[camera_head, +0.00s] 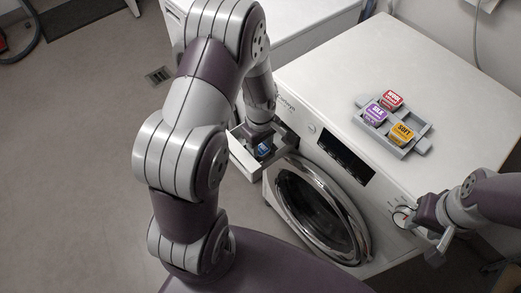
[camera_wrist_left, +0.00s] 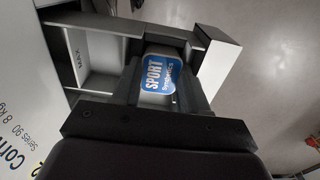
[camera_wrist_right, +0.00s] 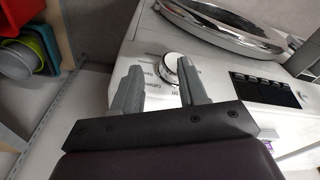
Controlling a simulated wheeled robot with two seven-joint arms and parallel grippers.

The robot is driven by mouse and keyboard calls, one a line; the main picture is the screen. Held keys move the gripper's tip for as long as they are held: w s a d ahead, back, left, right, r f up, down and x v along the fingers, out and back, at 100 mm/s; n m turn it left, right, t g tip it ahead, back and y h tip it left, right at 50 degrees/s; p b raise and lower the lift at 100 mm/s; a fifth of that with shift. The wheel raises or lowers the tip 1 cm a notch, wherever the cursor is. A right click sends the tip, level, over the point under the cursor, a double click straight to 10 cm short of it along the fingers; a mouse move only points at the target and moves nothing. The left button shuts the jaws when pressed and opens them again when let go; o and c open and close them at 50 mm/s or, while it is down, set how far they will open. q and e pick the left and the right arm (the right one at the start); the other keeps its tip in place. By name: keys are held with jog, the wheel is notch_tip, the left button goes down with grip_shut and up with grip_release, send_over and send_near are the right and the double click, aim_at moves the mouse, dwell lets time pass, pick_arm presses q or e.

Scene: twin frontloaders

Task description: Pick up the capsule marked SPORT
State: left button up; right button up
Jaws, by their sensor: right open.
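The capsule marked SPORT (camera_wrist_left: 158,75) is blue with a white label edge and sits in the pulled-out detergent drawer (camera_head: 243,158) of the front washer. It shows small and blue in the head view (camera_head: 264,149). My left gripper (camera_wrist_left: 158,85) reaches down into the drawer, its dark fingers close against both sides of the capsule. In the head view my left wrist hides most of that grip. My right gripper (camera_wrist_right: 158,80) is open and empty, its fingers by the washer's dial (camera_wrist_right: 170,67).
A grey tray (camera_head: 421,145) on the washer top (camera_head: 330,75) holds a red, a purple and an orange capsule. The round door (camera_head: 318,210) is below the drawer. A second white machine (camera_head: 300,20) stands behind. Most of the washer top is clear.

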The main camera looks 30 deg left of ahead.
aim_at(261, 149)
dwell(0.3)
pick_arm(q)
notch_tip(261, 149, up, 5)
jog(key=shift+s+d+f+p, duration=0.15)
jog(key=shift+p, duration=0.3)
jog(key=s+d+r+p, duration=0.1)
jog(key=s+d+r, duration=0.5)
jog(key=s, duration=0.3)
jog(key=shift+s+r, duration=0.2)
jog(key=shift+s, duration=0.1)
